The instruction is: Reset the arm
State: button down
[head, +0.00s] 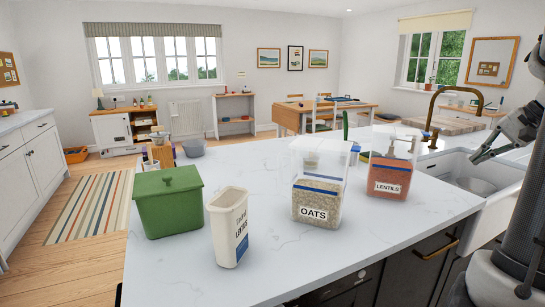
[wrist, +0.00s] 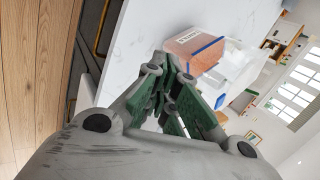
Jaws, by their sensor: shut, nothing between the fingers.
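My gripper (head: 474,160) is at the right edge of the head view, above the sink side of the counter. In the wrist view its green-padded fingers (wrist: 168,88) are closed together with nothing between them. My arm stands folded along the right side of the head view. The gripper is apart from the containers on the worktop. The nearest of them is the lentils container (head: 390,175), which also shows beyond the fingers in the wrist view (wrist: 194,50).
The white worktop (head: 300,260) carries a green lidded box (head: 168,205), an open cream container (head: 229,228) and a clear oats container (head: 318,190). A white sink (head: 490,190) and a brass tap (head: 432,110) are near my gripper.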

jog(key=s+a+f+n+h, duration=0.1)
jog(key=s+a+n+h, duration=0.1)
jog(key=s+a+n, duration=0.4)
jog(key=s+a+f+n+g+h, duration=0.1)
jog(key=s+a+n, duration=0.4)
jog(key=s+a, duration=0.6)
jog(key=a+h, duration=0.1)
jog(key=a, duration=0.5)
jog(key=shift+a+f+n, duration=0.2)
jog(key=shift+a+n, duration=0.05)
jog(key=shift+n, duration=0.15)
